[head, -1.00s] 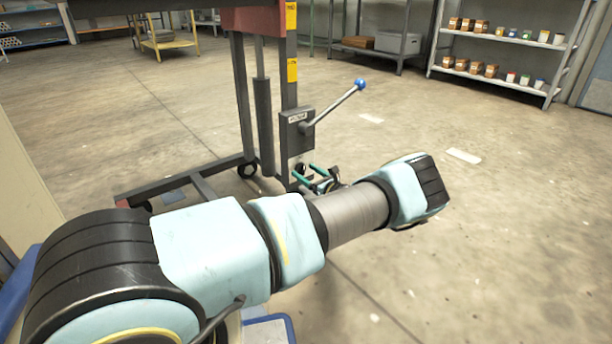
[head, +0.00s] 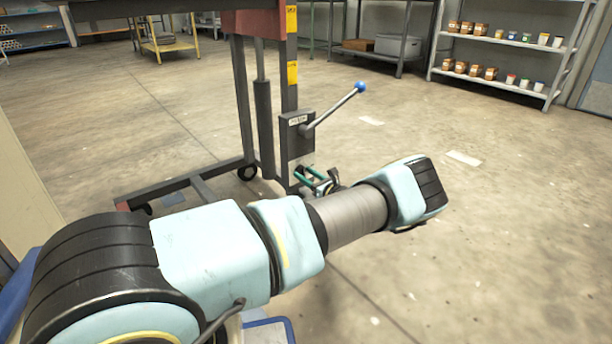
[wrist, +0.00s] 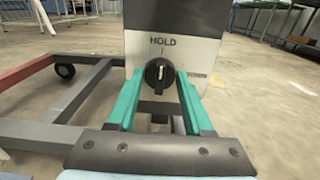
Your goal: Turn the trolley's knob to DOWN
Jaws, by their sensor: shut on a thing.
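The trolley's knob (wrist: 158,74) is round and black with a pale pointer mark standing about upright. It sits on a light metal plate (wrist: 203,55) below the word HOLD, with a short line between. My gripper (wrist: 157,84) has its two teal fingers on either side of the knob, shut on it. In the head view my gripper (head: 314,180) is low beside the trolley's post, partly behind my arm. The knob is too small to make out there. No DOWN label can be read in either view.
The trolley's dark box (head: 297,137) carries a lever with a blue ball (head: 361,88) reaching up right above my gripper. The trolley's base frame (head: 205,187) runs along the floor to the left. Open floor (head: 480,230) lies to the right.

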